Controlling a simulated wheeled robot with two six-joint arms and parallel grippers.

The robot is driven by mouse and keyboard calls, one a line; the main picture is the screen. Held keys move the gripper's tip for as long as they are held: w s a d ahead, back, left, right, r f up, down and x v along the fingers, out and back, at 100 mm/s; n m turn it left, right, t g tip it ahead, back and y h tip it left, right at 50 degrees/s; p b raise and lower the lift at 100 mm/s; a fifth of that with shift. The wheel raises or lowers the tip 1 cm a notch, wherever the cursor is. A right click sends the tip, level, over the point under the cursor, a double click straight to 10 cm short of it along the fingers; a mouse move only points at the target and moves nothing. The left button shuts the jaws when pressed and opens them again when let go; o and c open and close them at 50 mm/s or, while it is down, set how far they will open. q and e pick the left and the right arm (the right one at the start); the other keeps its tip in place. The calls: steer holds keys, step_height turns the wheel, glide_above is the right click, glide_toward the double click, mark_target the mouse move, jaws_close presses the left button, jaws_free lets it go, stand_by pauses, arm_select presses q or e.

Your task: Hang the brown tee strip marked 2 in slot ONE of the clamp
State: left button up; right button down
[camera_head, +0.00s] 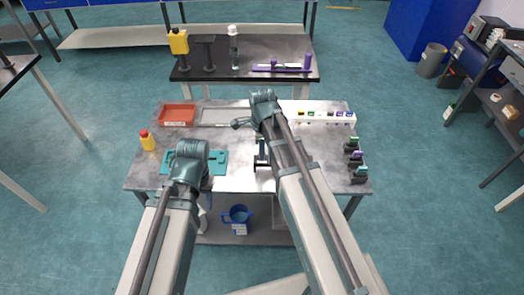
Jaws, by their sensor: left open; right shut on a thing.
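My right gripper (240,124) is at the end of the arm from the right, over the front table's far middle. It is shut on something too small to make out. My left gripper (207,182) is low over the near left part of the table, beside a teal mat (219,157). It is open; its fingertips are mostly hidden by its own wrist. I cannot make out the brown tee strip or its mark. I cannot tell which thing is the clamp; a small black and white fixture (262,155) stands mid-table, partly hidden by my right arm.
A red tray (177,113), a grey tray (215,117), a yellow bottle (148,142), a white rack (335,117) and several black items (356,160) stand on the front table (315,170). The rear table (250,50) holds a yellow device (179,43) and a purple tray (282,68).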

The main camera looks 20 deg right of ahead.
steer(key=shift+f+b, duration=0.3)
steer(key=shift+f, duration=0.15)
steer(key=c, duration=0.8)
jaws_free()
steer(key=shift+c, duration=0.2)
step_height(320, 180, up, 6)
steer(key=p, duration=0.6)
steer(key=shift+r, duration=0.1)
